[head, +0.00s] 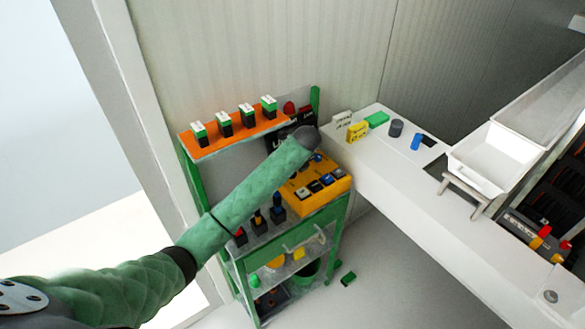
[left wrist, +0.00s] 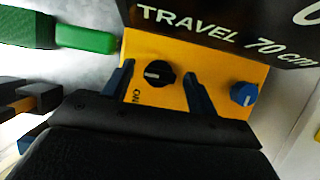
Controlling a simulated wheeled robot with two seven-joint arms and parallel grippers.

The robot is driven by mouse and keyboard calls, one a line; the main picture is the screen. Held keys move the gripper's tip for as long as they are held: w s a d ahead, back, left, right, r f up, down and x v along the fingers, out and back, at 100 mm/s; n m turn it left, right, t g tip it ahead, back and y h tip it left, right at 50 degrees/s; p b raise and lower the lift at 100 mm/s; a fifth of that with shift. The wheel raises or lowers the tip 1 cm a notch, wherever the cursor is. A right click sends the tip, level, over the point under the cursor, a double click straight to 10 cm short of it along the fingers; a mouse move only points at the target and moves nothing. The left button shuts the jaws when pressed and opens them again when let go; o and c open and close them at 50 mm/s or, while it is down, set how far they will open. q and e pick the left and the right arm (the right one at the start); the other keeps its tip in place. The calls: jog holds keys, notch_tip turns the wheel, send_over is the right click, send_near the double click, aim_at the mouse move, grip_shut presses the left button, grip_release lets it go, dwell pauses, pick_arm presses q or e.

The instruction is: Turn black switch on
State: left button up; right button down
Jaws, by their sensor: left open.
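The black switch (left wrist: 158,74) is a round black knob with a white pointer line on a yellow panel (left wrist: 225,75) in the left wrist view. The word ON is printed below and left of it. My left gripper (left wrist: 158,80) is open, with one finger on each side of the knob and a gap visible on both sides. In the head view my left arm reaches to the yellow control box (head: 335,187) on the green rack; the gripper's fingers and the black switch are hidden there behind the arm. My right gripper is not in view.
A blue knob (left wrist: 243,94) sits right of the black switch. A dark sign (left wrist: 225,25) reading TRAVEL 70 cm overhangs the panel. An orange shelf (head: 225,137) with several green-black items stands behind my arm. A white bench (head: 385,165) extends to the right.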

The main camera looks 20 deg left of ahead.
pick_arm(q)
jog(key=c, duration=1)
jog(key=shift+n, duration=0.4)
jog(key=n, duration=0.2)
jog(key=n+g, duration=0.1)
jog(key=shift+w+d+n+g+y, duration=0.1)
jog(key=shift+w+n+g+y, duration=0.05)
jog(key=shift+n+g+y, duration=0.2)
jog(key=n, duration=0.1)
jog(key=n+g, duration=0.1)
jog(key=n, duration=0.1)
jog(key=shift+w+r+y, duration=0.15)
jog(key=shift+y, duration=0.1)
jog(key=shift+n+g, duration=0.65)
jog(key=shift+n, duration=0.8)
jog(key=o, duration=1)
